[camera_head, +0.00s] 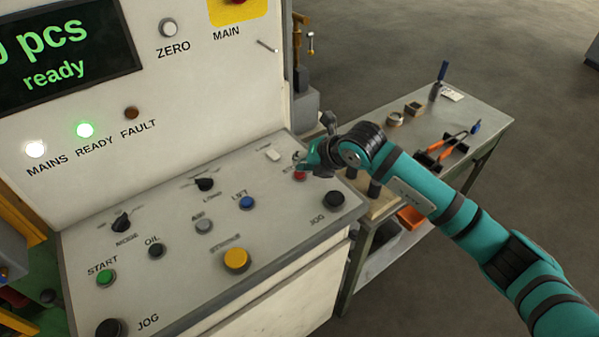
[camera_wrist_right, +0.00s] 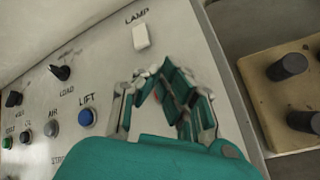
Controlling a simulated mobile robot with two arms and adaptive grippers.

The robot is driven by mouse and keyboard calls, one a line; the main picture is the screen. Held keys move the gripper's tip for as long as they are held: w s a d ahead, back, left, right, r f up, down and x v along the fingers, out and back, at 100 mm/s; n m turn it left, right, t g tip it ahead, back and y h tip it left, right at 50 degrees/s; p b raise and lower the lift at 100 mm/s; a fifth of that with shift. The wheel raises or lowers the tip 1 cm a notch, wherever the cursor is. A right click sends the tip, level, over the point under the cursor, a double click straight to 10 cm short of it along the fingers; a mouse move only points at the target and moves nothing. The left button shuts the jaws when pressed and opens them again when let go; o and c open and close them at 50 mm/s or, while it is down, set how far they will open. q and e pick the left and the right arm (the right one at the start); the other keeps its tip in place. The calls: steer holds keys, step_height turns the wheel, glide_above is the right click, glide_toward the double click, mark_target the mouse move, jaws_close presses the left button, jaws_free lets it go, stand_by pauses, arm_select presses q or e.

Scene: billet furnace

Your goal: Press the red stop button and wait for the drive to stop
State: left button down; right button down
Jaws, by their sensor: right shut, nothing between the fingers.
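The red stop button (camera_head: 299,175) is at the upper right of the sloped control panel (camera_head: 290,219) in the head view, partly hidden by my right gripper. My right gripper (camera_head: 300,163) is right at the button; whether its fingertips touch it I cannot tell. In the wrist view the right gripper (camera_wrist_right: 168,92) is shut and empty, below the LAMP switch, and it hides most of the button. The display (camera_head: 62,52) reads "pcs" and "ready". The MAINS lamp (camera_head: 36,149) is lit white, the READY lamp (camera_head: 86,130) green; the FAULT lamp (camera_head: 132,113) is dark.
The white LAMP switch (camera_wrist_right: 141,37), blue LIFT button (camera_head: 247,202), yellow button (camera_head: 236,259) and black JOG button (camera_head: 333,199) surround the gripper. A side table (camera_head: 487,117) with tools stands to the right, under my right arm.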

steer(key=shift+f+b, duration=0.3)
steer(key=shift+f, duration=0.05)
steer(key=shift+r, duration=0.1)
stand_by(0.5)
steer(key=shift+r+p, duration=0.35)
steer(key=shift+r, duration=0.4)
steer(key=shift+r+p, duration=1.3)
steer(key=shift+r, duration=1.25)
